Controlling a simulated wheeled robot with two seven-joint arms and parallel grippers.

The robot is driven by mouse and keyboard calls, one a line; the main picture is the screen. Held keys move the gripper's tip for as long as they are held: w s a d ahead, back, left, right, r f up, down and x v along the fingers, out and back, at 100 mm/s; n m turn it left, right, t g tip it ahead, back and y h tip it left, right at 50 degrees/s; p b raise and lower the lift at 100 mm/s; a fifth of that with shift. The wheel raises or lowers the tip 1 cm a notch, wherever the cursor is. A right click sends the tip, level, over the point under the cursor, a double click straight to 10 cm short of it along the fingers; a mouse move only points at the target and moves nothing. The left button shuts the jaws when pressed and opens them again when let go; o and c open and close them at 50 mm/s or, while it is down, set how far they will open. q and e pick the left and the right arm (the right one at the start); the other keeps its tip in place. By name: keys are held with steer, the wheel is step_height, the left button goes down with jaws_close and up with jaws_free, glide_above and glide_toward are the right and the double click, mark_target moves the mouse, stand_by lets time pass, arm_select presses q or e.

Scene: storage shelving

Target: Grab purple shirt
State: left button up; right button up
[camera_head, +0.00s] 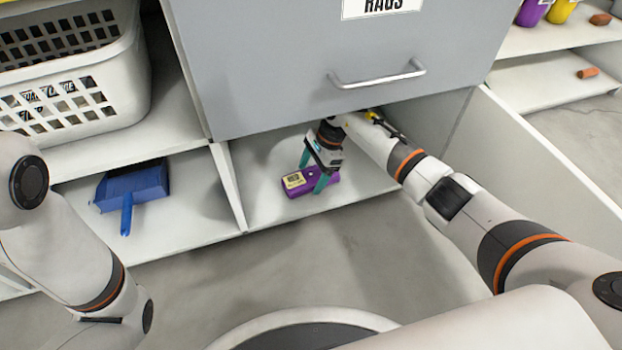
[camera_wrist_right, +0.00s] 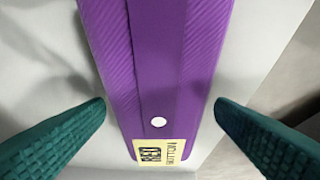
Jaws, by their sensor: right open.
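A purple item (camera_head: 325,183) with a pale yellow label lies on the bottom shelf under the grey drawer; it looks like a folded shirt or a flat pack. In the right wrist view the purple item (camera_wrist_right: 160,70) fills the middle, with a white round spot and the printed label at its near end. My right gripper (camera_head: 312,184) is down at it. Its green fingers stand apart on either side of the item, with a gap showing on both sides in the right wrist view (camera_wrist_right: 160,112). My left gripper is out of view; only part of my left arm shows.
The grey drawer front (camera_head: 330,60) marked RAGS, with a metal handle (camera_head: 376,76), overhangs the shelf. An upright divider (camera_head: 228,185) stands left of the purple item. A blue dustpan (camera_head: 133,187) lies beyond it, below a white basket (camera_head: 75,80). A white panel (camera_head: 550,165) stands at right.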

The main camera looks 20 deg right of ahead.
steer(key=shift+f, duration=0.2)
steer(key=shift+c, duration=0.6)
steer(key=c, duration=1)
steer(key=shift+r, duration=0.1)
